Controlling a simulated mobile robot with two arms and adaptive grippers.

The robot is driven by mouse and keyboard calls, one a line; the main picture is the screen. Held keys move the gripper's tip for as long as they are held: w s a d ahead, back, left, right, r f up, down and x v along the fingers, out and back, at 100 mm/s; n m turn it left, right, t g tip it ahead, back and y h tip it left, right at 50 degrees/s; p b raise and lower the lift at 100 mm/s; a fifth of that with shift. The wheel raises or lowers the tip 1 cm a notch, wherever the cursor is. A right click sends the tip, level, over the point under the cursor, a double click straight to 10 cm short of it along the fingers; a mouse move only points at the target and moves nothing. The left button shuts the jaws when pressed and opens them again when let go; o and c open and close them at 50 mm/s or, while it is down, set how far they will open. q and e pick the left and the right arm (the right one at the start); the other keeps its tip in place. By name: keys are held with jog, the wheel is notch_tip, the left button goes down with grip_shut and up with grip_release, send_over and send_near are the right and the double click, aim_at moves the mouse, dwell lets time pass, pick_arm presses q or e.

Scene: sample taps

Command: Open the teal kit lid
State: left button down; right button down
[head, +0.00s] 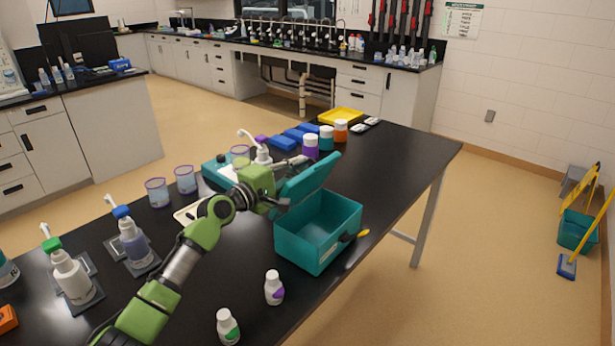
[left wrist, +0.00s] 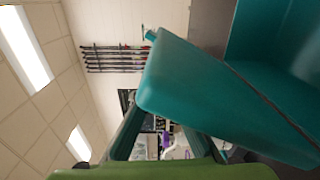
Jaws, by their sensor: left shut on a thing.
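The teal kit (head: 318,238) stands on the black bench, and its box is open at the top with an empty-looking inside. Its teal lid (head: 312,180) is raised and tilted up along the far left side. My left gripper (head: 284,200) is at the lid's left end, shut on the lid. In the left wrist view the lid (left wrist: 200,90) fills the middle, close to the camera, with part of the box (left wrist: 268,40) at upper right. The fingertips' contact is mostly hidden. My right gripper is not in view.
Two small white bottles (head: 274,288) (head: 228,326) stand in front of the kit. Pump bottles (head: 72,276) (head: 132,238) and clear cups (head: 157,192) stand at left. Several capped jars (head: 326,138) and a yellow tray (head: 341,117) are behind. The bench's right part is clear.

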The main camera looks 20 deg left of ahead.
pick_arm(q)
jog(key=a+n, duration=0.1)
jog(key=w+a+n, duration=0.1)
jog(key=a+n, duration=0.1)
jog(key=w+a+n+b, duration=0.1)
jog(key=a+n, duration=0.1)
jog(key=shift+w+a+f, duration=0.1)
jog(key=shift+a+f, duration=0.05)
jog(key=shift+f, duration=0.25)
jog(key=shift+r, duration=0.1)
jog(key=c, duration=2.2)
grip_release()
jog(key=v, duration=1.2)
jog(key=shift+a, duration=0.15)
